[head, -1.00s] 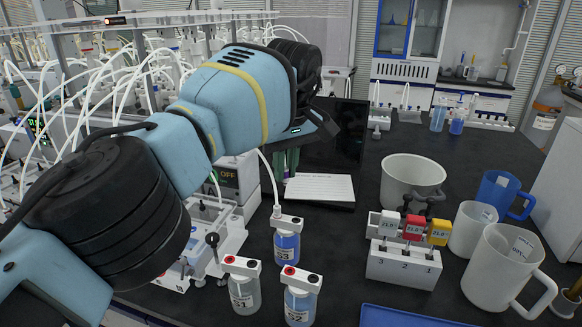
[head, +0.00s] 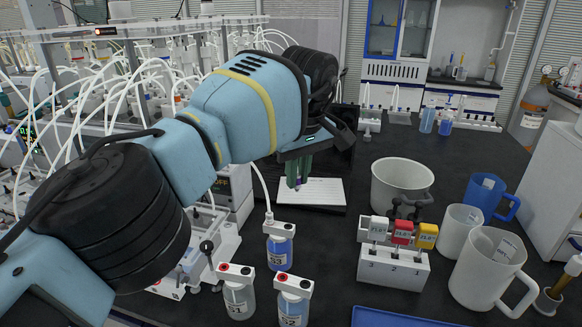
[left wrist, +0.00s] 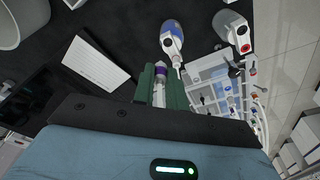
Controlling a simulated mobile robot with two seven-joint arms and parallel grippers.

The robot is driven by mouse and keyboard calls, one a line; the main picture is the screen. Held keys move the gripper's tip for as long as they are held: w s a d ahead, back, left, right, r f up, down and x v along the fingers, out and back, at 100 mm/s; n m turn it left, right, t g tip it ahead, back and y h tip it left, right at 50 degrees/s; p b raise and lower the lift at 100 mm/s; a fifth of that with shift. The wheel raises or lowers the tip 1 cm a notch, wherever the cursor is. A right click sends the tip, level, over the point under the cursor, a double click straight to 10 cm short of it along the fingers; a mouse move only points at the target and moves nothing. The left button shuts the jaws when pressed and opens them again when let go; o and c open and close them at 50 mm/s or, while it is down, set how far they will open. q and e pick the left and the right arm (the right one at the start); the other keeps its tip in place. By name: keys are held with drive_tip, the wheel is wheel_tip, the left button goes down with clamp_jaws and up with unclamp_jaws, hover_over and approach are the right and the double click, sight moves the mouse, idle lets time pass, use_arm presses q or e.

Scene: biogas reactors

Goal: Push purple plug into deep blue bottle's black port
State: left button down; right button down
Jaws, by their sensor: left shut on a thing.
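The deep blue bottle (head: 279,252) stands upright in front of the gripper, apart from the plug. Its white cap holds a white tube at the left and a small black port (head: 291,228) at the right. The bottle also shows in the left wrist view (left wrist: 173,28), just beyond the plug. My right gripper is out of view.
A rack with white, red and yellow valves (head: 393,268), a pot (head: 402,178) and several mugs stand to the right. Tubed reactors fill the left. Dark table lies free between the blue bottle and rack.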

use_arm(q)
drive_tip(key=d, duration=0.1)
drive_tip(key=s+d+f, duration=0.1)
drive_tip(key=shift+s+d+m, duration=0.3)
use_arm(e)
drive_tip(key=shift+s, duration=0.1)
use_arm(q)
hover_over(289, 232)
drive_tip(key=d, duration=0.2)
wheel_tip(289, 232, down, 8)
drive_tip(key=shift+s+d, duration=0.15)
drive_tip(key=shift+d, duration=0.05)
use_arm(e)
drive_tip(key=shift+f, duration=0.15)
use_arm(q)
drive_tip(key=shift+a+r, duration=0.1)
idle(0.5)
drive_tip(key=shift+w+a+r, duration=0.15)
drive_tip(key=shift+w+a, duration=0.2)
drive_tip(key=shift+a, duration=0.25)
drive_tip(key=shift+w+a+r, duration=0.1)
drive_tip(key=shift+w+a, duration=0.25)
drive_tip(key=shift+a, duration=0.2)
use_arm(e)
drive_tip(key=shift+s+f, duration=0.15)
